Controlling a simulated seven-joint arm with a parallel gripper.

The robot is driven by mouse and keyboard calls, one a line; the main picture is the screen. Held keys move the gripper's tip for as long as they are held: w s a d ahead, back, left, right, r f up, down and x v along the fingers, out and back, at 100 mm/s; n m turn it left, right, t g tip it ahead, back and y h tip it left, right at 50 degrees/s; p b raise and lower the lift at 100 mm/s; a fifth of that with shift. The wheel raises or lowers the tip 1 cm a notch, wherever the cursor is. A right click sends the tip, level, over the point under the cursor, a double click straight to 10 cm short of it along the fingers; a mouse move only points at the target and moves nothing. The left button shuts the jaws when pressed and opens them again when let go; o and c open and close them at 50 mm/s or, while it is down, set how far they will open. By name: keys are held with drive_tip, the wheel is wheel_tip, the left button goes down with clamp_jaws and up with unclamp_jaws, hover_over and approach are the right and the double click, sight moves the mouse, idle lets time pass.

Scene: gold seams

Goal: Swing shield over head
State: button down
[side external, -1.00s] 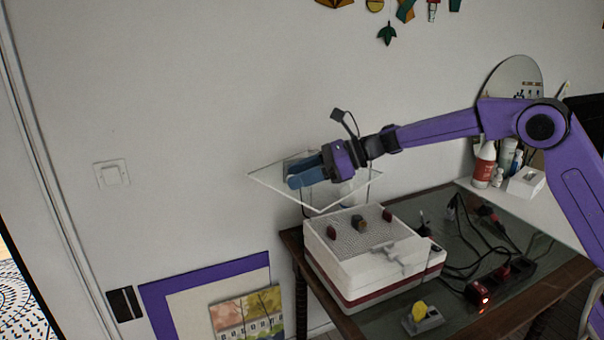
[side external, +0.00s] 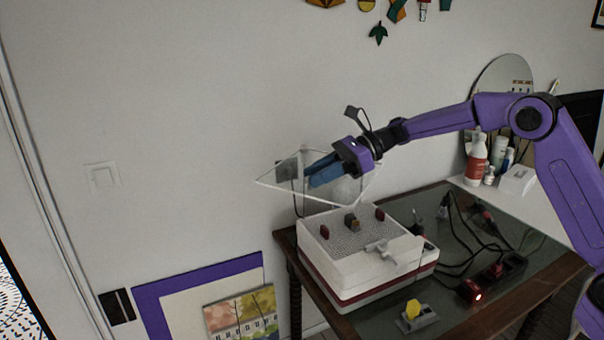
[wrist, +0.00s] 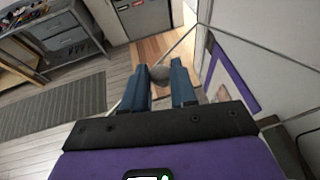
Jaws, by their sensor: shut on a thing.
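The clear shield (side external: 276,181) is a thin see-through pane, held tilted above the white machine (side external: 345,268). My gripper (side external: 318,172) has blue fingers and is shut on the shield. In the wrist view my gripper (wrist: 160,85) has a grey round thing (wrist: 160,75) between the fingertips, and thin pane edges run past it. The machine has a grid top with a small grey-brown block (side external: 352,223) in its middle, which may be the head. The shield is above the block and apart from it.
Two small red pieces (side external: 324,232) (side external: 380,214) lie on the grid top. A yellow-topped grey item (side external: 414,313), cables and a lit red switch (side external: 471,292) are on the dark table (side external: 375,319). Bottles (side external: 476,158) stand behind. The wall is close behind the shield.

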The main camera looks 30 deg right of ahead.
sight(365, 177)
drive_tip(key=d+n+g, duration=0.1)
drive_tip(key=d, duration=0.1)
drive_tip(key=d+n+g, duration=0.1)
drive_tip(key=d+g, duration=0.1)
drive_tip(key=d, duration=0.1)
drive_tip(key=s+d+n+g, duration=0.1)
drive_tip(key=d+n+g, duration=0.1)
drive_tip(key=shift+d, duration=0.4)
drive_tip(key=shift+w+d+n+g+h, duration=0.2)
drive_tip(key=shift+d+n+g, duration=0.4)
drive_tip(key=shift+d, duration=0.4)
drive_tip(key=shift+w+d+n+g+h, duration=0.1)
drive_tip(key=shift+d+n+g+h, duration=0.1)
drive_tip(key=shift+d+n+g, duration=0.6)
drive_tip(key=shift+d, duration=0.3)
drive_tip(key=c, duration=1)
unclamp_jaws()
drive_tip(key=shift+o, duration=0.2)
